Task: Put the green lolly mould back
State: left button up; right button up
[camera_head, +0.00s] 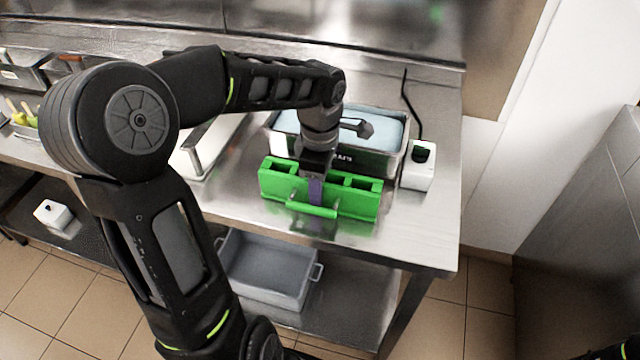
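The green lolly mould (362,202) is a long block with square openings on top and a bar handle on its front. It is upright on the steel table, in front of a metal container with pale blue contents. My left gripper (315,190) points down at the middle of the mould, with a purple finger part against its front, by the handle. My arm hides the middle of the mould's top. I cannot tell whether the fingers are closed on it. My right gripper is out of view.
The metal container (390,163) with a dark-handled tool on it stands right behind the mould. A white device (418,170) with a cable stands to the right. A grey bin (265,272) is on the lower shelf. The table's right front corner (425,235) is clear.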

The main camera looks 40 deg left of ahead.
pick_arm(q)
jog(key=o, duration=0.5)
jog(key=shift+c, duration=0.2)
jog(key=shift+r, duration=0.15)
notch_tip(320, 180, up, 12)
jog(key=shift+r, duration=0.1)
dwell(0.6)
